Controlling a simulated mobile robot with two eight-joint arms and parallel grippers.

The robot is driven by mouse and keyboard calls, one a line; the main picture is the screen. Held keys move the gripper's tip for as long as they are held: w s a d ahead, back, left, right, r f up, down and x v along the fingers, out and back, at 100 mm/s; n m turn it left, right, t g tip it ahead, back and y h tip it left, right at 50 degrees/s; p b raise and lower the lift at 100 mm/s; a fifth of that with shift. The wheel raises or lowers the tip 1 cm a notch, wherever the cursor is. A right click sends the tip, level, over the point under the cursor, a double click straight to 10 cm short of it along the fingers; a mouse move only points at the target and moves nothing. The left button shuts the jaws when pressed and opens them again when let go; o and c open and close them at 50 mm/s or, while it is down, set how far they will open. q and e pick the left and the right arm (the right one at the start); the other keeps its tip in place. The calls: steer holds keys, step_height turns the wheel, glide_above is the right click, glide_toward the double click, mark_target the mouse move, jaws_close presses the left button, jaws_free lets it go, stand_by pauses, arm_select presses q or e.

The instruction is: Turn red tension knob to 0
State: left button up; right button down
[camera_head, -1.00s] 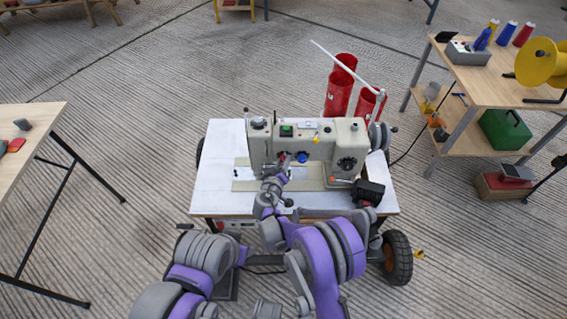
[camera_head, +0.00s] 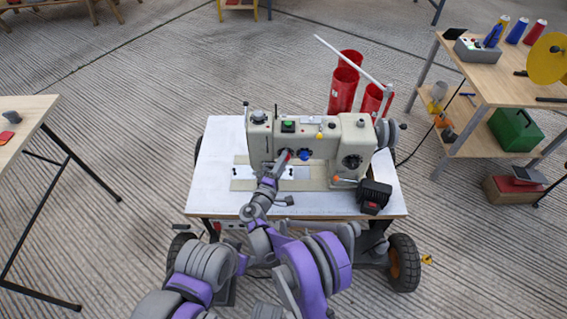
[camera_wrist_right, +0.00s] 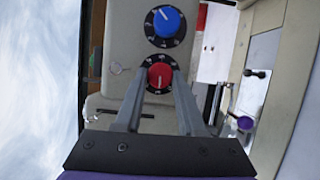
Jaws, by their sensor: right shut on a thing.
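The red tension knob (camera_wrist_right: 160,75) sits on the cream face of the sewing machine (camera_head: 324,142), inside a black dial ring with white marks too small to read surely. My right gripper (camera_wrist_right: 160,82) has its two fingers on either side of the red knob, shut on it. In the head view my right gripper (camera_head: 284,160) reaches the machine's front and hides most of the knob. A blue knob (camera_wrist_right: 165,21) with a similar dial is next to the red one; it also shows in the head view (camera_head: 304,154). My left gripper is not in view.
The machine stands on a white-topped wheeled table (camera_head: 222,178). A black box (camera_head: 374,196) is at its right front. Red cylinders (camera_head: 344,88) stand behind. Wooden tables are at left (camera_head: 22,112) and right (camera_head: 505,82).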

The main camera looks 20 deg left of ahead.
steer(key=shift+d+f+n+t+y+b, duration=0.1)
steer(key=shift+n+t+y+b, duration=0.55)
steer(key=shift+n, duration=0.9)
steer(key=shift+f+n+t+b, duration=0.15)
steer(key=shift+n+t+b, duration=0.2)
steer(key=shift+n+b, duration=0.85)
steer(key=shift+d+f+n+t+y+b, duration=0.1)
steer(key=shift+n+t+y+b, duration=0.35)
steer(key=shift+n, duration=1.4)
steer(key=c, duration=0.5)
jaws_free()
steer(key=p+v, duration=0.1)
steer(key=v, duration=0.9)
steer(key=shift+s, duration=0.4)
steer(key=shift+a+f, duration=0.1)
